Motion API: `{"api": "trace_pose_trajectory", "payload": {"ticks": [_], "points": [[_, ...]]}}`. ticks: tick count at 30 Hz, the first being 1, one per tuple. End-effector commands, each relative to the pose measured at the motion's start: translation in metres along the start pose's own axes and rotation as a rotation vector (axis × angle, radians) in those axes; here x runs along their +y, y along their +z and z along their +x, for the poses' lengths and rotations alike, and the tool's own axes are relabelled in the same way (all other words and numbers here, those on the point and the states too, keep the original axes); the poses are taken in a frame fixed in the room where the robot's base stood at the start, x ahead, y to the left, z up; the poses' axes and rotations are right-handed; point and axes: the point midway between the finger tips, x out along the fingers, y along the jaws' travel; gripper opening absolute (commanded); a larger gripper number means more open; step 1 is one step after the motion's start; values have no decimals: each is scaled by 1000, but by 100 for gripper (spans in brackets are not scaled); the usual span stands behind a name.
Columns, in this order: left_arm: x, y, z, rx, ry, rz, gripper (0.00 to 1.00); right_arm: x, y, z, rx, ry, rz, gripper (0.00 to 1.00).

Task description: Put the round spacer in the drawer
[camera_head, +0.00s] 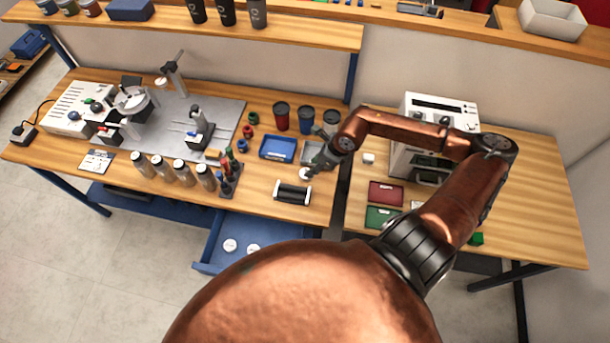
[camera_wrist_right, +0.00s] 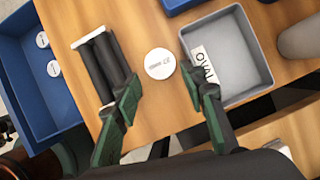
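A white round spacer (camera_wrist_right: 159,63) with small print lies flat on the wooden bench; it also shows in the head view (camera_head: 305,174). My right gripper (camera_wrist_right: 160,88) is open, its green-tipped fingers to either side of and just short of the spacer in the wrist view. In the head view the right gripper (camera_head: 318,163) is low over the bench's right end. The blue drawer (camera_head: 209,248) is pulled out below the bench front, with two white discs inside; it also shows in the wrist view (camera_wrist_right: 22,75). My left gripper is not in view.
A black roller stand (camera_head: 293,192) with white ends lies beside the spacer. A grey tray (camera_wrist_right: 256,42) labelled OVAL is on its other side. Bottles (camera_head: 183,172) line the bench front to the left.

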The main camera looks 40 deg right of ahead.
Motion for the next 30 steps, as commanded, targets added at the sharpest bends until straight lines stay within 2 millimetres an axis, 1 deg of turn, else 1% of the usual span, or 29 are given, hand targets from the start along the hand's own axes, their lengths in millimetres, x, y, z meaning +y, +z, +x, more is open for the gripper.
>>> {"api": "trace_pose_trajectory", "payload": {"ticks": [2, 5, 9, 13, 16, 22, 30], "points": [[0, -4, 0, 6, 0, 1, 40, 0, 1, 8, -1, 0, 0, 38], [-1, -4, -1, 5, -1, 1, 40, 1, 2, 19, -2, 2, 1, 38], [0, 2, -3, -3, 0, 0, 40, 1, 2, 40, -2, 2, 2, 38], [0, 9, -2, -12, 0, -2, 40, 0, 1, 55, -1, 0, 1, 38], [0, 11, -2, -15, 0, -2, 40, 0, 1, 59, 0, 0, -1, 38], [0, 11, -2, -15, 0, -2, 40, 0, 0, 59, 0, -1, -1, 38], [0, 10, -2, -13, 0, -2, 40, 0, 0, 59, 0, -1, -1, 19]]}}
